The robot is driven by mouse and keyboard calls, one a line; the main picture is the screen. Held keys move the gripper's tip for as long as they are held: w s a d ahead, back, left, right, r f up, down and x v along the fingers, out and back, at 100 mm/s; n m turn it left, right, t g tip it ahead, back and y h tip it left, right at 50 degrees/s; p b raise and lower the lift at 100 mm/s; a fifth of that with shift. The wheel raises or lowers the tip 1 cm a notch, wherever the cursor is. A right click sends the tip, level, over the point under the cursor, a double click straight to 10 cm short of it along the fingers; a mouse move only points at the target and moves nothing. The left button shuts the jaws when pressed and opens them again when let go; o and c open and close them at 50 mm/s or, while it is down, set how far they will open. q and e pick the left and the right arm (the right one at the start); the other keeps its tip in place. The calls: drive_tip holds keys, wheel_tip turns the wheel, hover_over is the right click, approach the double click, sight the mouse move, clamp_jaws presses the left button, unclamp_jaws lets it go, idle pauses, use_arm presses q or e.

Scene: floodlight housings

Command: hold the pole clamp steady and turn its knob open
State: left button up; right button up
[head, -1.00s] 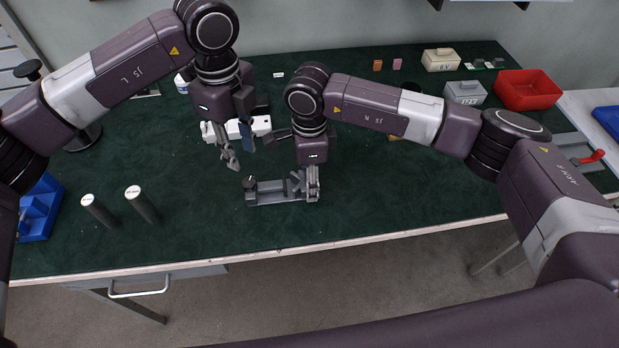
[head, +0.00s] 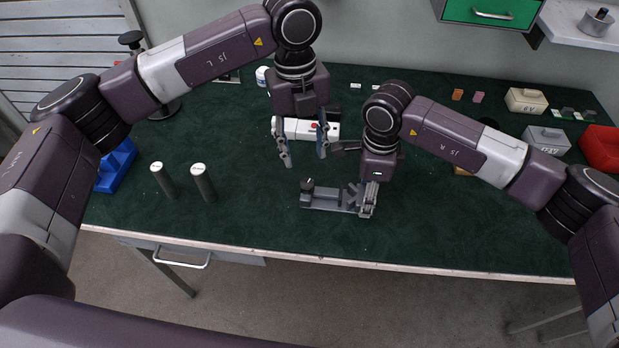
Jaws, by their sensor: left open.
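The grey pole clamp (head: 325,199) lies on the green mat in the head view, in the middle near the front edge. Its dark knob (head: 307,184) stands at its left end. My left gripper (head: 303,154) is open and empty, fingers pointing down, above and behind the knob and apart from it. My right gripper (head: 368,199) is down at the clamp's right end, its fingers overlapping that end in the picture. Its far finger is largely hidden, so I cannot tell whether it grips the clamp.
A white device (head: 298,128) lies behind my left gripper. Two grey cylinders (head: 203,183) stand left on the mat, near a blue bin (head: 117,166). Grey and cream boxes (head: 546,139) and a red bin (head: 601,150) are at the right.

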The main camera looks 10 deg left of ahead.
sight(307, 184)
use_arm(q)
drive_tip(key=w+a+m+g+h, duration=0.1)
drive_tip(key=a+m+h, duration=0.1)
drive_tip(key=m, duration=1.2)
drive_tip(key=a+m+h, duration=0.2)
drive_tip(key=m, duration=1.1)
drive_tip(key=x, duration=1)
drive_tip(key=shift+w+d+f, duration=0.1)
drive_tip(key=shift+f, duration=0.3)
drive_tip(key=shift+c, duration=0.6)
clamp_jaws()
